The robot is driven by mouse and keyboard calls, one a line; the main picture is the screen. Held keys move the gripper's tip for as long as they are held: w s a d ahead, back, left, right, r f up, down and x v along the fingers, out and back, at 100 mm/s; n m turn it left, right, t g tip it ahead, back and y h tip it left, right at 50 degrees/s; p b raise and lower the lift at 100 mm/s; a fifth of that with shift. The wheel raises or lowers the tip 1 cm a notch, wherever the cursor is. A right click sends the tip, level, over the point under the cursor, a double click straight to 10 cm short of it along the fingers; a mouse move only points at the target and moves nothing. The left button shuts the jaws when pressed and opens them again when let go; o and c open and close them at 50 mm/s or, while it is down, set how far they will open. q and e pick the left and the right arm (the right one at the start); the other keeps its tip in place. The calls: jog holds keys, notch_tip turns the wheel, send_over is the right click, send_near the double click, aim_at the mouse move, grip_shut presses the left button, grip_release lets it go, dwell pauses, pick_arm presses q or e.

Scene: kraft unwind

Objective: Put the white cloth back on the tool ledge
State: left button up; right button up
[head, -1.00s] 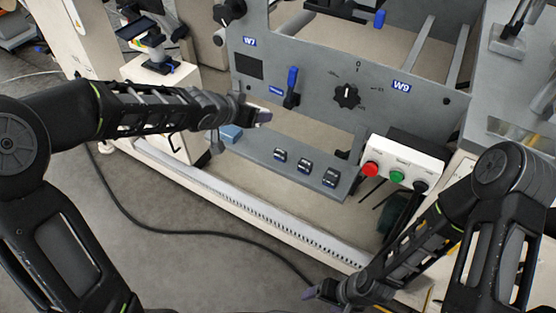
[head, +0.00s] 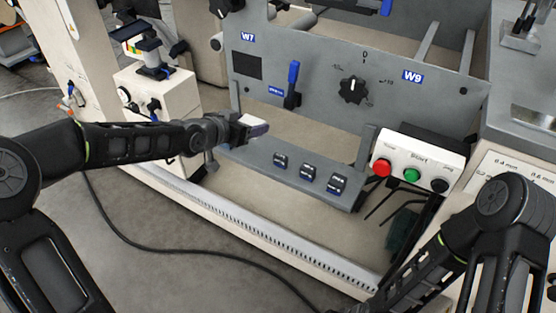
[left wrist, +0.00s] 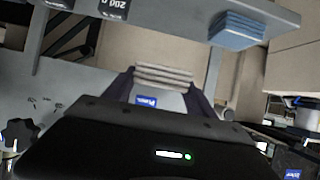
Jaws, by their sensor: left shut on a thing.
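My left gripper (head: 250,127) is shut on the white cloth (head: 258,126), in front of the panel and near the left end of the grey tool ledge (head: 262,161). In the left wrist view the white cloth (left wrist: 163,78) is a folded, layered stack between the fingers (left wrist: 160,92). The ledge (left wrist: 180,12) crosses the top of that view, apart from the cloth. A folded blue cloth (left wrist: 237,29) lies on the ledge; in the head view my left gripper hides it. My right gripper is out of frame below the head view.
Several dark labelled blocks (head: 307,171) stand along the ledge. Above are a blue-handled lever (head: 293,84) and a black knob (head: 352,89). A white button box (head: 415,162) sits at the ledge's right. Bare ledge shows between the blue cloth and the blocks.

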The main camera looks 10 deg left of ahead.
pick_arm(q)
jog(key=shift+f, duration=0.1)
notch_tip(320, 180, down, 5)
jog(key=shift+r+b, duration=0.15)
jog(key=shift+b, duration=0.8)
jog(key=shift+f+b, duration=0.7)
jog(key=shift+f, duration=1.9)
jog(key=shift+f, duration=0.1)
jog(key=o, duration=1.5)
